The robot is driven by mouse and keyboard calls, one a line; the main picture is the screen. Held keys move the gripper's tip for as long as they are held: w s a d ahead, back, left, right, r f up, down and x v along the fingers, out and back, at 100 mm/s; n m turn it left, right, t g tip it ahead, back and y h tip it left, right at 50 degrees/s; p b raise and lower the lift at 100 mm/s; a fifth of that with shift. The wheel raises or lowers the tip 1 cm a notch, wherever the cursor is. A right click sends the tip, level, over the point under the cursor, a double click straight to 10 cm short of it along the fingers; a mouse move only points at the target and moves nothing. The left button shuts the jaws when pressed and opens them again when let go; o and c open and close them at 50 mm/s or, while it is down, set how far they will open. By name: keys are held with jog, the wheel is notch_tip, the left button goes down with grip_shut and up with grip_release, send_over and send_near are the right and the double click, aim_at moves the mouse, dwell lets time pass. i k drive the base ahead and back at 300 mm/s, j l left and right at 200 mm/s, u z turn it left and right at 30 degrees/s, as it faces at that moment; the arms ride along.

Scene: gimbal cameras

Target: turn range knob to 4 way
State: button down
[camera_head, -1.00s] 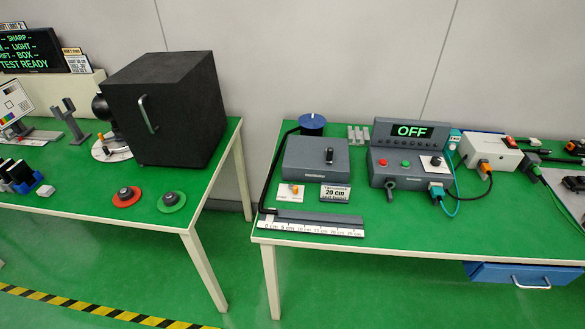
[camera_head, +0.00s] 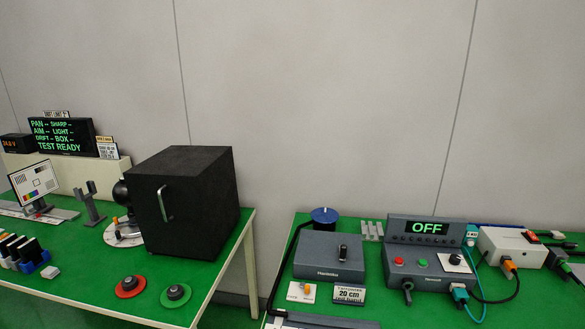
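A grey control box (camera_head: 425,277) stands on the right green table. A black knob on a white dial (camera_head: 454,259) sits at its right end, with a red and a green button to its left. The dial's markings are too small to read. My gripper is not in view.
A large black box (camera_head: 190,205) with a handle stands on the left table, near red (camera_head: 130,287) and green (camera_head: 175,296) discs with black knobs. A gap separates the tables. Cables run from the control box to a white box (camera_head: 510,248).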

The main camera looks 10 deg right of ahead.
aim_at(455, 260)
jog(key=i+l+z, duration=0.1)
jog(key=l, duration=0.35)
jog(key=i+l+z, duration=0.1)
jog(key=i+l, duration=0.15)
jog(key=l, duration=0.2)
jog(key=i+l+z, duration=0.1)
jog(key=l, duration=0.35)
jog(key=i+l+z, duration=0.1)
jog(key=i+l, duration=0.2)
jog(key=l, duration=0.15)
jog(key=i+l, duration=0.25)
jog(key=l, duration=0.15)
jog(key=k+z, duration=0.05)
